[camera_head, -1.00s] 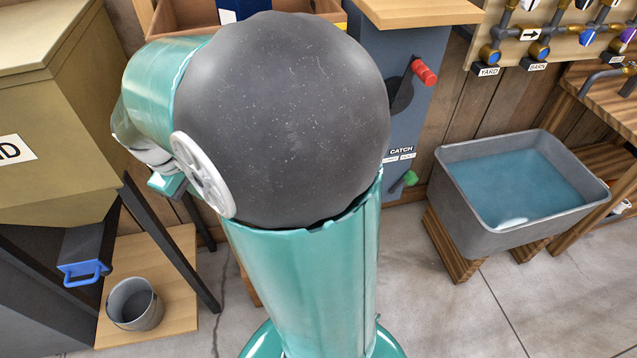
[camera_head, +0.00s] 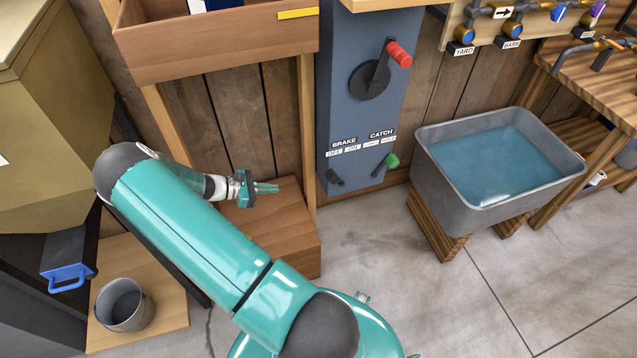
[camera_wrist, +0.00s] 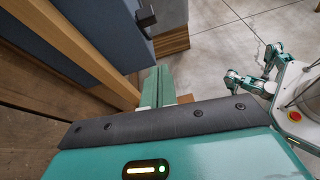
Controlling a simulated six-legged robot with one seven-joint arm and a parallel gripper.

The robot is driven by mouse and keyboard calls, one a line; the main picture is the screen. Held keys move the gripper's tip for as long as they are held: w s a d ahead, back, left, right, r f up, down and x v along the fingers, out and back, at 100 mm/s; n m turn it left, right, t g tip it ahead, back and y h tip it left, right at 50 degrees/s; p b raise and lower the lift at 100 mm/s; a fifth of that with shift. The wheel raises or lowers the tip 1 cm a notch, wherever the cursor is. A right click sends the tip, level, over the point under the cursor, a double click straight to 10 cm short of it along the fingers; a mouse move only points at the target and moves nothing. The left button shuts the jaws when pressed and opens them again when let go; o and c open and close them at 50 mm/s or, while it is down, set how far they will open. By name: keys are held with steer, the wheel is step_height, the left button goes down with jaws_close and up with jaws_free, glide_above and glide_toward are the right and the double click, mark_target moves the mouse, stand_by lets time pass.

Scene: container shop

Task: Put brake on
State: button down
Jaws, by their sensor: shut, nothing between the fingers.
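The grey-blue cabinet (camera_head: 343,75) carries a small black brake lever (camera_head: 334,179) low on its front, under the BRAKE label with OFF at left and ON at right. I cannot tell clearly which setting it is at. In the wrist view a black knob (camera_wrist: 146,17), apparently this lever, sticks out from the cabinet (camera_wrist: 105,25) beyond my fingertips. My gripper (camera_head: 266,188) is shut and empty, left of the cabinet and apart from the lever. The shut fingers also show in the wrist view (camera_wrist: 158,82).
A green-tipped catch lever (camera_head: 391,160) sits right of the brake lever, with a red-handled crank (camera_head: 399,54) above. A wooden post (camera_head: 307,130) stands between my gripper and the cabinet. A water tub (camera_head: 430,180) is at right. Floor before the cabinet is clear.

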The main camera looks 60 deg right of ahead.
steer(key=shift+n+g+h, duration=0.3)
steer(key=shift+n+h, duration=0.4)
steer(key=s+d+f, duration=0.2)
steer(key=f, duration=0.1)
steer(key=shift+d+f, duration=0.15)
steer(key=shift+d, duration=0.1)
glide_toward(337, 181)
step_height(337, 181, down, 4)
steer(key=d, duration=0.3)
steer(key=shift+s+d+r, duration=0.35)
steer(key=shift+s+r, duration=0.1)
steer(key=shift+s, duration=0.3)
steer(key=shift+r, duration=0.1)
